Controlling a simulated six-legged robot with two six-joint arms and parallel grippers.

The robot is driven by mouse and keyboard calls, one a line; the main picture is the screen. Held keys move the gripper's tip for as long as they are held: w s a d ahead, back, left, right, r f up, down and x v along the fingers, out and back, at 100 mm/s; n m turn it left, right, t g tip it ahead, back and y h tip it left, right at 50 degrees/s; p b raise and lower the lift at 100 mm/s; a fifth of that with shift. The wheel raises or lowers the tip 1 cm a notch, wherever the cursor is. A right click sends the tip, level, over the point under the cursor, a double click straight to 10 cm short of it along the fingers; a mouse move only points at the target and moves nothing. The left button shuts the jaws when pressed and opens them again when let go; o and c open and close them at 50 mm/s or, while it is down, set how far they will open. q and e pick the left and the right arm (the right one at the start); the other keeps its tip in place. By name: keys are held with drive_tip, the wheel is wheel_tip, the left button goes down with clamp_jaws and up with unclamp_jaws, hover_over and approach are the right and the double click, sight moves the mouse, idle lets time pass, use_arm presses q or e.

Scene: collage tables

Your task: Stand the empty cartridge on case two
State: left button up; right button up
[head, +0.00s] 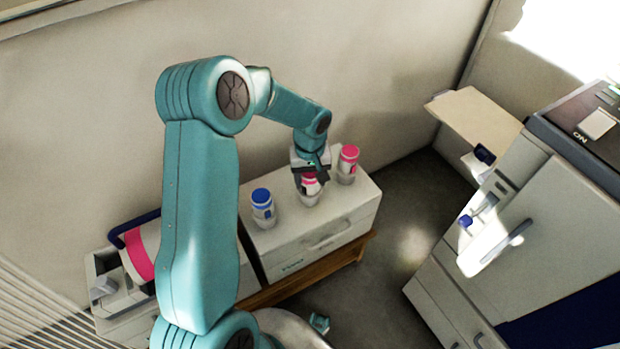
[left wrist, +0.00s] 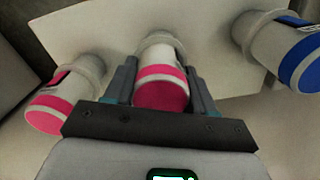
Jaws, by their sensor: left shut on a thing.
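My left gripper (head: 310,180) is shut on the middle cartridge (head: 311,188), a white cylinder with a pink band and pink end. The left wrist view shows this cartridge (left wrist: 162,88) between the two fingers, its base at a pale ring on the white case (head: 325,222). A second pink-banded cartridge (head: 348,163) stands in a ring to its right in the head view. A blue-capped cartridge (head: 262,208) stands in a ring to its left. I cannot tell which cartridge is empty, or read a number on the case. My right gripper is not in view.
The case rests on a wooden bench (head: 312,270). At the left, a larger white cylinder with a pink band (head: 140,262) lies on a grey unit (head: 100,265). A tall white cabinet machine (head: 550,220) stands at the right. The floor between is clear.

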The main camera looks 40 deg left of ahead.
use_arm(q)
drive_tip(key=shift+r, duration=0.15)
drive_tip(key=o, duration=1.1)
drive_tip(key=shift+f, duration=0.2)
drive_tip(key=shift+o, duration=0.2)
drive_tip(key=shift+r, duration=0.3)
wheel_tip(320, 180, up, 12)
drive_tip(key=p, duration=0.2)
drive_tip(key=shift+f+p, duration=0.15)
drive_tip(key=shift+p, duration=0.15)
drive_tip(key=shift+s, duration=0.15)
